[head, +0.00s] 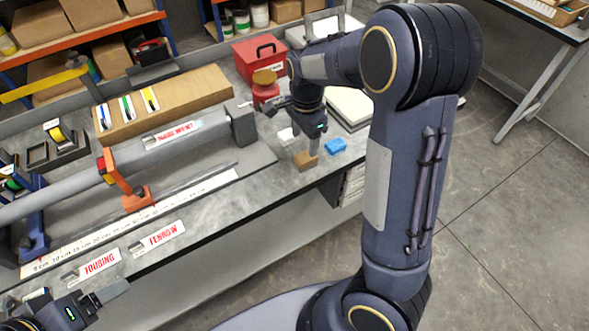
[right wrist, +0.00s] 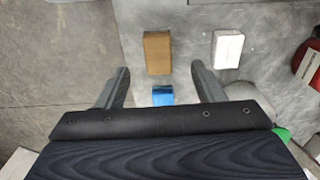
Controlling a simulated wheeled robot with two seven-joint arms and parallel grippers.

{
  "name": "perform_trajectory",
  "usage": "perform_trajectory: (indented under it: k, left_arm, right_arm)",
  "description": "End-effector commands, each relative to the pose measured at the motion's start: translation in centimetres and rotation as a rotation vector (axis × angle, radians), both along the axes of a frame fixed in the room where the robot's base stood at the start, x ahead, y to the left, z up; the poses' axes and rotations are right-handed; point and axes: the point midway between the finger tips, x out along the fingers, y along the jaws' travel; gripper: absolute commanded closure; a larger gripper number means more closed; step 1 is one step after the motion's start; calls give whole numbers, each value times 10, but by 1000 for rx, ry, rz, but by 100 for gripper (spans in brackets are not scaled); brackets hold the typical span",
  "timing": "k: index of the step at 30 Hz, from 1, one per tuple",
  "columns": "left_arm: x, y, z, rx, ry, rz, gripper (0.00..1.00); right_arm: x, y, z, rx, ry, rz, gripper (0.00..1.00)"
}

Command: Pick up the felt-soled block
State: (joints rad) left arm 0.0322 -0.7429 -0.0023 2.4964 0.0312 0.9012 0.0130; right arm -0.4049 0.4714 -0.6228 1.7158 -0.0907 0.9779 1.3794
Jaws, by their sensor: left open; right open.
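Three small blocks lie on the grey bench top at its right end: a brown block (head: 305,161), a blue block (head: 335,146) and a white block (head: 286,136). I cannot tell which has a felt sole. My right gripper (head: 313,148) is open, pointing down among them. In the right wrist view its fingers (right wrist: 160,84) are spread and empty; the blue block (right wrist: 163,95) shows between them, the brown block (right wrist: 157,52) beyond their tips, and the white block (right wrist: 228,48) to the right. My left gripper (head: 112,292) is open at the bottom left, away from the blocks.
A red box (head: 260,58) and a red pot (head: 264,90) stand behind my right gripper. A long grey beam (head: 70,195) with an orange clamp (head: 125,185) lies on the bench to the left. The bench edge is close to the brown and blue blocks.

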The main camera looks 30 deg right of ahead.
Motion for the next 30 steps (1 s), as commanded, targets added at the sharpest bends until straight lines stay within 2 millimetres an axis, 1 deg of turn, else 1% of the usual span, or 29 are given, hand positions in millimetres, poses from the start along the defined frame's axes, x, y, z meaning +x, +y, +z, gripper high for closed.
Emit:
perform_trajectory:
  k: [8, 11, 15, 18, 21, 26, 27, 30]
  left_arm:
    - [0, 0, 2, 0, 0, 0, 21]
    - [0, 0, 6, 0, 0, 0, 21]
    - [0, 0, 9, 0, 0, 0, 21]
    - [0, 0, 9, 0, 0, 0, 21]
    - [0, 0, 9, 0, 0, 0, 21]
    - [0, 0, 9, 0, 0, 0, 21]
    - [0, 0, 9, 0, 0, 0, 21]
    - [0, 0, 9, 0, 0, 0, 21]
  right_arm:
    - [-1, -1, -29, -4, 6, -8, 38]
    - [-3, -3, -42, -4, 7, -8, 38]
    - [-4, -5, -64, -3, 6, -7, 38]
    - [-4, -5, -74, -2, 3, -6, 38]
    - [-4, -4, -78, -2, 3, -6, 38]
    - [-3, -4, -77, -2, 2, -5, 38]
    - [-3, -4, -77, -2, 2, -5, 41]
    - [-3, -4, -77, -2, 1, -5, 54]
